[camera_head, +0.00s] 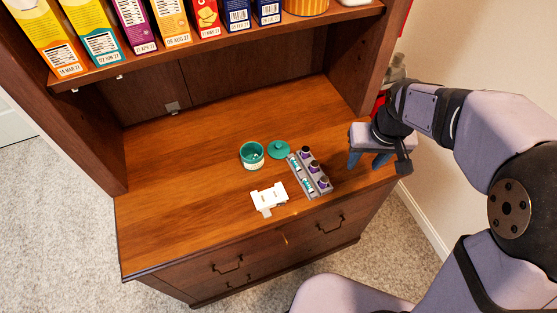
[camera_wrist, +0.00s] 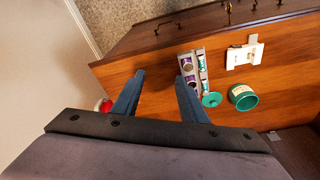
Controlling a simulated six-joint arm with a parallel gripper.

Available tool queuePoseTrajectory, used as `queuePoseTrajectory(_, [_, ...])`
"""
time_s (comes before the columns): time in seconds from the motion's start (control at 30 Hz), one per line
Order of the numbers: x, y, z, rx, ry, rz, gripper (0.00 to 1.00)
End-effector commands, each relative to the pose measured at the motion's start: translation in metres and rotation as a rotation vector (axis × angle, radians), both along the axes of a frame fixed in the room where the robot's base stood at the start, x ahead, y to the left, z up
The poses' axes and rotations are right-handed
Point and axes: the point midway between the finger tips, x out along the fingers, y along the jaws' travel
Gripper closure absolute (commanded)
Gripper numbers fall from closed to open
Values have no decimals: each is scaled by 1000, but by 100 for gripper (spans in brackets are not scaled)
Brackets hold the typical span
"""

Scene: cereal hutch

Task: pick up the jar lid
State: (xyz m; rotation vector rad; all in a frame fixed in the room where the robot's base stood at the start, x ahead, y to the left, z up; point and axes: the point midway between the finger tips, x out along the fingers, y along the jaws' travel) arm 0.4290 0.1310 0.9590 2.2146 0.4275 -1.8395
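The jar lid (camera_head: 279,149) is a teal-green disc with a small knob, lying on the wooden counter. It sits just right of an open teal jar (camera_head: 252,154), next to the far end of a grey tray. In the wrist view the lid (camera_wrist: 211,99) lies beyond the right finger, and the jar (camera_wrist: 243,97) is to its right. My gripper (camera_head: 369,162) is over the right end of the counter, to the right of the lid and apart from it. In the wrist view its blue-grey fingers (camera_wrist: 158,92) stand wide apart with nothing between them.
The grey tray (camera_head: 318,188) with several purple and teal small containers lies between lid and gripper. A white device (camera_head: 269,198) is near the front edge. A shelf (camera_head: 215,43) of cereal boxes overhangs the back. The counter's left part is clear. A red object (camera_wrist: 104,105) is beside the hutch.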

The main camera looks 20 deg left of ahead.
Motion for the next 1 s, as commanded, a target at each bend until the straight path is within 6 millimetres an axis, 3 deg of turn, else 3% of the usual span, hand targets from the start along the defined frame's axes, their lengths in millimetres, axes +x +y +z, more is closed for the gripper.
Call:
queuePoseTrajectory(0.03, [15,30,-28,10,-24,62,61])
queuePoseTrajectory(0.1, [31,68,-41,25,-55,133,61])
queuePoseTrajectory(0.3, [52,164,-69,71,-130,299,61])
queuePoseTrajectory(0.4, [55,197,-77,88,-154,353,61])
queuePoseTrajectory(0.6, [54,229,-82,105,-177,404,61])
queuePoseTrajectory(0.77, [55,232,-82,107,-179,409,61])
queuePoseTrajectory(1.0, [59,236,-98,106,-177,408,61])
